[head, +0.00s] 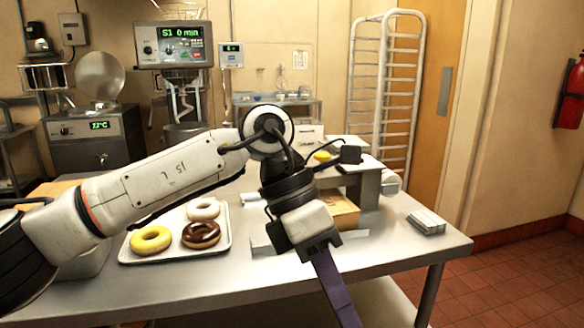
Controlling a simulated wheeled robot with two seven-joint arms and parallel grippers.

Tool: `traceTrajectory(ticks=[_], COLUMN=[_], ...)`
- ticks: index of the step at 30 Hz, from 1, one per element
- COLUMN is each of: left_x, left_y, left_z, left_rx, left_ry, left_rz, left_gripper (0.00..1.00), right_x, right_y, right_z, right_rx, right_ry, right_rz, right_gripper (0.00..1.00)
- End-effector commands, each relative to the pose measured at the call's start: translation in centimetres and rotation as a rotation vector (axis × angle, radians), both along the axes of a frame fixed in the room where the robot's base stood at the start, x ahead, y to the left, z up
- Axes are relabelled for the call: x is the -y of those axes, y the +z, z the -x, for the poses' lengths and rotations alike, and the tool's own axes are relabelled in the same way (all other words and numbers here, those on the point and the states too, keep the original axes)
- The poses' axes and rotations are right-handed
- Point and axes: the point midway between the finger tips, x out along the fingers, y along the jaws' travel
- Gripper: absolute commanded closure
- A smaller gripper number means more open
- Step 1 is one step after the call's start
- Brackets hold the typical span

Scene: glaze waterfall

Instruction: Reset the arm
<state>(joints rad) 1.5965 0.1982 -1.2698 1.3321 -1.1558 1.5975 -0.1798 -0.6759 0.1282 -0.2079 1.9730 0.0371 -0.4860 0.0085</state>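My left arm comes in from the left, bends above the table, and its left gripper (318,248) points down in front of the table's front edge. A long, flat dark purple strip (336,290) extends down from the gripper and leaves the bottom of the picture. I cannot tell whether it is a finger or a held thing, nor how far the jaws are apart. My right arm and gripper are not in view.
A white tray (125,258) on the steel table (400,250) holds a yellow donut (151,240), a chocolate-glazed donut (201,234) and a white donut (203,209). A grey stand (368,190) and a cardboard box (342,212) are behind the gripper. A small stack (427,222) lies right.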

Motion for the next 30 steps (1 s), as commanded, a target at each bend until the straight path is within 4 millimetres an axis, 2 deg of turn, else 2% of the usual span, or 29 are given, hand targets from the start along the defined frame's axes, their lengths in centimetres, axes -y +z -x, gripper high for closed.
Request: traceTrajectory(ticks=[2, 5, 7, 10, 13, 15, 17, 19, 20, 23, 26, 27, 29, 30], left_x=[2.3, 5.4, 7.6, 9.7, 10.3, 9.9, 9.0, 7.3, 6.4, 3.0, -1.2, -2.9, -5.3, -6.8], left_y=[-0.9, -0.9, -0.1, 1.9, 3.9, 4.8, 4.9, 4.2, 3.5, -0.1, -5.7, -8.3, -12.2, -14.8], left_z=[1.8, 4.2, 5.7, 6.6, 5.7, 4.0, 2.1, -0.4, -1.6, -5.1, -7.6, -8.1, -8.3, -8.1], left_rx=[-0.098, -0.25, -0.389, -0.607, -0.829, -0.986, -1.119, -1.272, -1.336, -1.546, -1.742, -1.812, -1.906, -1.961], left_ry=[0.003, 0.03, 0.074, 0.178, 0.32, 0.443, 0.56, 0.712, 0.783, 1.037, 1.321, 1.434, 1.601, 1.709], left_rz=[0.112, 0.29, 0.442, 0.659, 0.858, 0.982, 1.077, 1.175, 1.214, 1.317, 1.385, 1.399, 1.41, 1.41], left_gripper=[1.0, 1.0, 1.0, 1.0, 1.0, 1.0, 1.0, 1.0, 1.0, 1.0, 1.0, 1.0, 1.0, 1.0], right_x=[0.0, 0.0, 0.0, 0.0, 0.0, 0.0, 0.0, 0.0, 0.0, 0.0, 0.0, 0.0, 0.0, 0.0], right_y=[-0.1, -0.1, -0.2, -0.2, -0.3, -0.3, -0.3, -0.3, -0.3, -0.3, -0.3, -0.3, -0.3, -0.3], right_z=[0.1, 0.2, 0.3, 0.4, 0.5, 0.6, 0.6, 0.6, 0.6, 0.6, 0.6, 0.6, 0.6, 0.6], right_rx=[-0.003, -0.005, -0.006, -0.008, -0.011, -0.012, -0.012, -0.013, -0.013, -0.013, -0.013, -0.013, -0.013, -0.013], right_ry=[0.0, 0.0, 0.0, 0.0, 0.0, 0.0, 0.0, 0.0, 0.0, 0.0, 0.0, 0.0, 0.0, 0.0], right_rz=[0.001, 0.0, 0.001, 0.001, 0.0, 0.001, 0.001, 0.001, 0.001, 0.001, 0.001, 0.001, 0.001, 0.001], right_gripper=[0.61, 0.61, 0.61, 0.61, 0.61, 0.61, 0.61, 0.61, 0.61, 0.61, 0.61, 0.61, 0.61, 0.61])
